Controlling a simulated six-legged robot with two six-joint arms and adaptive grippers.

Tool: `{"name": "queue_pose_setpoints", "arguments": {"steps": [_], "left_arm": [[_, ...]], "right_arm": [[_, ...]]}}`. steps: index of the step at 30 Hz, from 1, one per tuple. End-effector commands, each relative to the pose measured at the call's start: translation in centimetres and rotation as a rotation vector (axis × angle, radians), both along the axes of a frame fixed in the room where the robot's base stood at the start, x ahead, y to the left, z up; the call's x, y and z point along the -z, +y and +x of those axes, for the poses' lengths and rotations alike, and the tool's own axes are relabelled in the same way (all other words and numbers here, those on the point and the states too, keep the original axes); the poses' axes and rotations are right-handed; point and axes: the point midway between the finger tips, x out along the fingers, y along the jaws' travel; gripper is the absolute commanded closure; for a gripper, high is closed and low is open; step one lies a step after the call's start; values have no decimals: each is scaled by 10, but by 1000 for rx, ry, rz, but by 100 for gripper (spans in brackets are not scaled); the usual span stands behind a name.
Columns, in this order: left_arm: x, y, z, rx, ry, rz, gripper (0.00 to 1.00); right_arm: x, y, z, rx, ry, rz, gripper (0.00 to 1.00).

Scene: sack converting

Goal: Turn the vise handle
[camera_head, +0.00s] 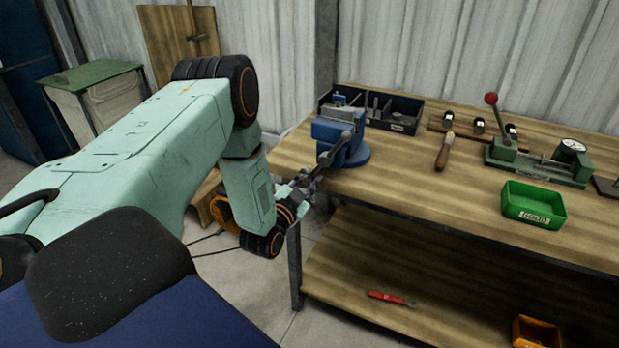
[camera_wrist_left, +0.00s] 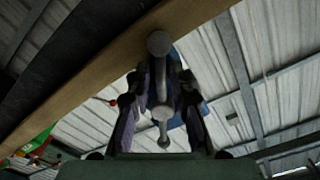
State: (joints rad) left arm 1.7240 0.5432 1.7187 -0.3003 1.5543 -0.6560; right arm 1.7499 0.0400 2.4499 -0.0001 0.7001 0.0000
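A blue vise (camera_head: 343,143) stands on the workbench's near left corner. Its grey vise handle (camera_head: 335,150) is a bar with round knobs, tilted in the head view. My left gripper (camera_head: 309,178) is just in front of the vise, below and left of the handle. In the left wrist view, the handle (camera_wrist_left: 160,80) runs up the middle between the two fingers of my left gripper (camera_wrist_left: 162,85). The fingers stand apart on either side of it, and I see no clear grip. My right gripper is not in view.
The workbench (camera_head: 400,185) carries a black divided bin (camera_head: 405,125), a wooden-handled tool (camera_head: 445,150), a green press with a red knob (camera_head: 535,165) and a green tray (camera_head: 533,205). A red tool (camera_head: 391,298) lies on the lower shelf. A bench leg (camera_head: 294,265) stands near my left arm.

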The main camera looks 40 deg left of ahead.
Motion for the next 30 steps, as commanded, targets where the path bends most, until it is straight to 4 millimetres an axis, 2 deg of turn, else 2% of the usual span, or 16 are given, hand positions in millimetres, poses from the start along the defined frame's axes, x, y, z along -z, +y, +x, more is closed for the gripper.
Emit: {"name": "queue_pose_setpoints", "arguments": {"steps": [1, 4, 13, 16, 20, 30], "left_arm": [[-1, 0, 1, -1, -3, 1, 72], [-2, 0, 1, 0, -5, 1, 63], [-3, 0, 1, 0, -7, 1, 63], [-2, -1, -5, 0, -6, 0, 63], [-2, -5, -25, -3, -5, -3, 63], [-2, -21, -91, -2, -3, -1, 63]], "right_arm": [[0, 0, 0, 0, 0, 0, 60], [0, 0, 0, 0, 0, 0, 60], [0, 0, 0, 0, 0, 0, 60], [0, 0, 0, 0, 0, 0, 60], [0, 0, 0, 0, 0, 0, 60], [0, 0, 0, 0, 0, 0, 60]]}}
